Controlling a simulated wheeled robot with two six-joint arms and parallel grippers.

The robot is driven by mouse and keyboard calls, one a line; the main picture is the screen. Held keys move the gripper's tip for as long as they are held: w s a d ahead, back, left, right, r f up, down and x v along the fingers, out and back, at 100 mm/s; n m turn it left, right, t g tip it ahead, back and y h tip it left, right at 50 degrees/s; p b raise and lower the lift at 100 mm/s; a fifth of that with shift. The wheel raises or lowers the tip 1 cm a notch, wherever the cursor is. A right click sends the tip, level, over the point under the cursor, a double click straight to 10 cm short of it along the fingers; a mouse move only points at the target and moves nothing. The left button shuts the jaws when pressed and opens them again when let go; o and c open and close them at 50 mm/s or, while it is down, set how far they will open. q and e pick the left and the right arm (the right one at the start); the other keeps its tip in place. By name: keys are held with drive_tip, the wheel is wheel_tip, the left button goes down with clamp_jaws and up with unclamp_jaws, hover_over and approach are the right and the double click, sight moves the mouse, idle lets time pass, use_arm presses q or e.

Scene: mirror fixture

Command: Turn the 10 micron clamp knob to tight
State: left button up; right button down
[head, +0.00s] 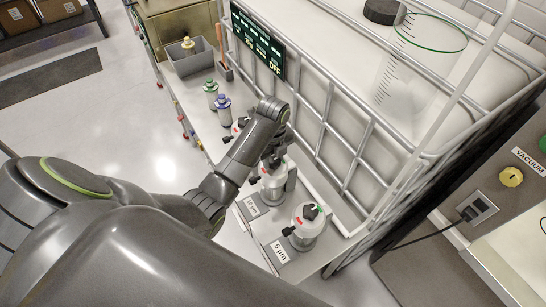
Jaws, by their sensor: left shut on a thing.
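The 10 micron housing (272,188) is a clear and white canister behind the label "10 µm" (252,207) on the white bench. Its dark clamp knob (273,163) is on top and partly covered by my gripper and wrist. My left gripper (278,152) comes down from above at this knob. It appears shut on the knob, though the fingertips are small and partly hidden by the wrist. I cannot read the knob's tight mark or its exact angle. My right gripper is not in view.
A 5 µm housing (307,222) with its own knob stands close in front. Another housing is partly hidden behind my arm. Green-capped (211,92) and blue-capped (223,106) bottles and a grey bin (190,60) stand farther back. A caged white tank (350,130) borders the bench on the right.

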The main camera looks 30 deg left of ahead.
use_arm(q)
drive_tip(key=shift+m, duration=0.5)
drive_tip(key=o, duration=1)
